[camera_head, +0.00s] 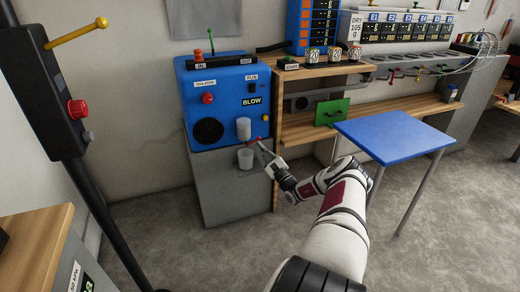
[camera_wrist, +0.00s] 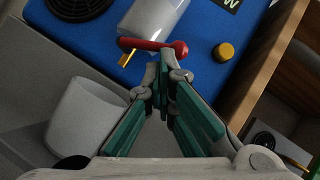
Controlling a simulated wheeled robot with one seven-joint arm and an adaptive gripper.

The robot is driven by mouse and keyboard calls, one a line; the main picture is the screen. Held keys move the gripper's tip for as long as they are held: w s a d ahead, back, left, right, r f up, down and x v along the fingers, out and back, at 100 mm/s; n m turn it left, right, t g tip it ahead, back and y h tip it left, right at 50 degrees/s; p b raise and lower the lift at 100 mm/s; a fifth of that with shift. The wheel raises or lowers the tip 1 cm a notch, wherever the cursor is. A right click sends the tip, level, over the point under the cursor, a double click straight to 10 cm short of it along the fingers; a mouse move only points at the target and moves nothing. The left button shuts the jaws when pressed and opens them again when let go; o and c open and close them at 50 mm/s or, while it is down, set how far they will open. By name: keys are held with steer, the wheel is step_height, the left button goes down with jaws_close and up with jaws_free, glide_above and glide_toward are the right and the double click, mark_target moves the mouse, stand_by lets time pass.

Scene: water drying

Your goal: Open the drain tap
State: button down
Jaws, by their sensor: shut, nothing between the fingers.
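The drain tap shows in the wrist view as a red lever (camera_wrist: 140,43) with a short brass spout (camera_wrist: 126,58), just below a clear-white filter bowl (camera_wrist: 152,18) on the blue machine (camera_head: 228,90). My gripper (camera_wrist: 166,62) is shut and empty. Its fingertips are at the right part of the red lever; I cannot tell whether they touch it. In the head view my gripper (camera_head: 263,148) is at the machine's lower right front, and the tap is small there. The bowl also shows in the head view (camera_head: 243,128).
A whitish cup (camera_head: 245,158) is below the bowl. A brass knob (camera_wrist: 224,51) sits right of the lever. The wooden shelf unit (camera_head: 276,150) borders the machine's right side. A blue table (camera_head: 392,135) stands further right. Floor is open in front.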

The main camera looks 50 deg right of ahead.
steer(key=shift+w+a+r+n+g+y+p, duration=0.15)
steer(key=shift+r+n+g+y+p, duration=0.9)
steer(key=shift+n, duration=1.05)
steer(key=shift+a+r+n+g+y+p, duration=0.1)
steer(key=shift+r+n+g+y+p, duration=0.45)
steer(key=shift+n+p, duration=1.25)
steer(key=shift+w+a+r+n+g+y+p, duration=0.15)
steer(key=shift+r+n+g+y+p, duration=0.7)
steer(key=shift+n, duration=1.55)
steer(key=shift+a+r+t+y, duration=0.1)
steer(key=shift+r+t+y, duration=0.05)
steer(key=shift+t+y, duration=0.15)
steer(key=shift+a+r+p, duration=0.1)
steer(key=shift+r+p, duration=0.05)
steer(key=shift+p, duration=0.35)
